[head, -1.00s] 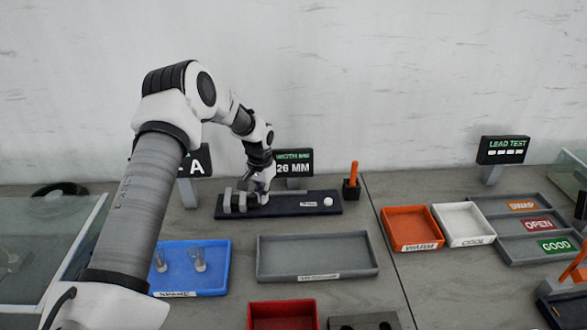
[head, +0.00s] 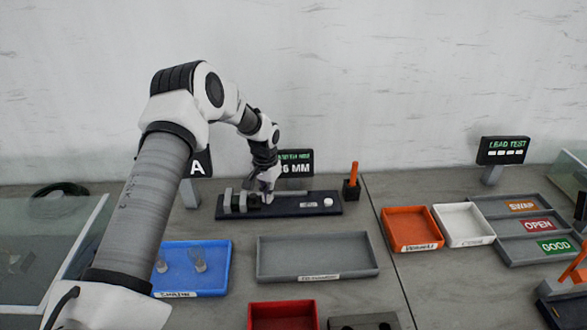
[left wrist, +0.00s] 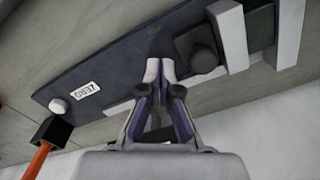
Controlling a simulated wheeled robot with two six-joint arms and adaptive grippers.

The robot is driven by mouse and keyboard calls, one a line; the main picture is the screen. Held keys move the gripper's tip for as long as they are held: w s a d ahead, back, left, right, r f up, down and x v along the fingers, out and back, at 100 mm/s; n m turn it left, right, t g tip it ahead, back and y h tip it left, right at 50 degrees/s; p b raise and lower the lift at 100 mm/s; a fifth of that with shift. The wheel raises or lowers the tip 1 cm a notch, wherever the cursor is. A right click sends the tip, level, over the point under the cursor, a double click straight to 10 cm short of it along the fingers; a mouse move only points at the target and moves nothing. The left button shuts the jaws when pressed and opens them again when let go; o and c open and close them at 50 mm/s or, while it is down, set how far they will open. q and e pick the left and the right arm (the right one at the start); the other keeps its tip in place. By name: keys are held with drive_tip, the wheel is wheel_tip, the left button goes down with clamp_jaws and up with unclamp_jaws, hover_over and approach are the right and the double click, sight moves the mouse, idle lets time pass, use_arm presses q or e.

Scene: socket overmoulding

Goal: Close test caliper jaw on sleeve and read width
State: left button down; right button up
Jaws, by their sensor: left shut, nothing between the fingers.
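The test caliper is a long dark bar (head: 290,211) at the back of the table, with two pale upright jaws at its left end. In the left wrist view, one pale jaw (left wrist: 229,36) stands beside a dark slider block with a round black knob (left wrist: 204,61). The other jaw (left wrist: 290,36) is further right. A dark green piece (left wrist: 262,27), perhaps the sleeve, lies between them; I cannot tell whether both jaws touch it. My left gripper (left wrist: 160,70) is shut and empty, low over the bar beside the knob. My right gripper is out of view.
The width display (head: 304,168) ends in "6 MM"; my arm hides its left part. A white button and ZERO label (left wrist: 87,92) sit on the bar. An orange-handled tool (head: 353,173) stands right. A grey tray (head: 318,276) and blue tray (head: 222,272) lie in front.

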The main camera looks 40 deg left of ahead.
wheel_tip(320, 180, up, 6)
drive_tip(key=p, duration=0.5)
idle(0.4)
